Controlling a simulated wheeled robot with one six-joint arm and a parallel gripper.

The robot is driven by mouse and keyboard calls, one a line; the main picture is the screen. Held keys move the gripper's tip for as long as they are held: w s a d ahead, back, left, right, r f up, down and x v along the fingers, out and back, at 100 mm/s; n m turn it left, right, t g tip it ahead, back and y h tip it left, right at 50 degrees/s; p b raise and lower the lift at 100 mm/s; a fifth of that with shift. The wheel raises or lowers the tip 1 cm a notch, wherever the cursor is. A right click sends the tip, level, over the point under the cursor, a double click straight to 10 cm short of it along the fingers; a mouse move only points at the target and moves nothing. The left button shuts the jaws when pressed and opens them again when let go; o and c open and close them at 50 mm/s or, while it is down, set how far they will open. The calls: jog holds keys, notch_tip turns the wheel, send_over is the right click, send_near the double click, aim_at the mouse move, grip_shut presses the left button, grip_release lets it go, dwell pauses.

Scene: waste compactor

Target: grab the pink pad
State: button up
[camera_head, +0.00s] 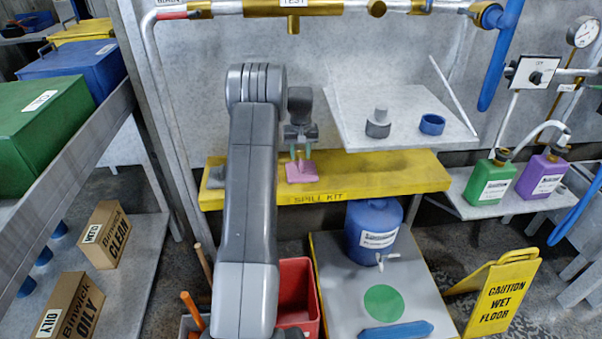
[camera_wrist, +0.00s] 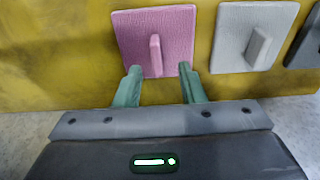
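The pink pad (camera_head: 301,172) lies on the yellow spill kit shelf (camera_head: 400,175). In the wrist view the pink pad (camera_wrist: 176,31) is a square with a raised upright tab in its middle. My gripper (camera_head: 300,155) is just above it. In the wrist view my gripper's green fingers (camera_wrist: 158,76) are spread apart, one on each side of the tab's lower end. I see a gap between each finger and the tab, and nothing is held.
A light grey pad (camera_wrist: 225,45) lies right of the pink one in the wrist view, with a dark pad (camera_wrist: 305,48) beyond it. A tilted grey panel (camera_head: 400,110) stands close at the right. A blue jug (camera_head: 366,225) stands below the shelf.

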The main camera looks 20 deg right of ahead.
aim_at(301, 163)
jog(key=shift+d+f, duration=0.2)
jog(key=shift+f, duration=0.15)
jog(key=f, duration=0.4)
jog(key=shift+w+d+f+b, duration=0.15)
jog(key=shift+w+f+b, duration=0.05)
jog(key=shift+w+b, duration=0.1)
grip_shut()
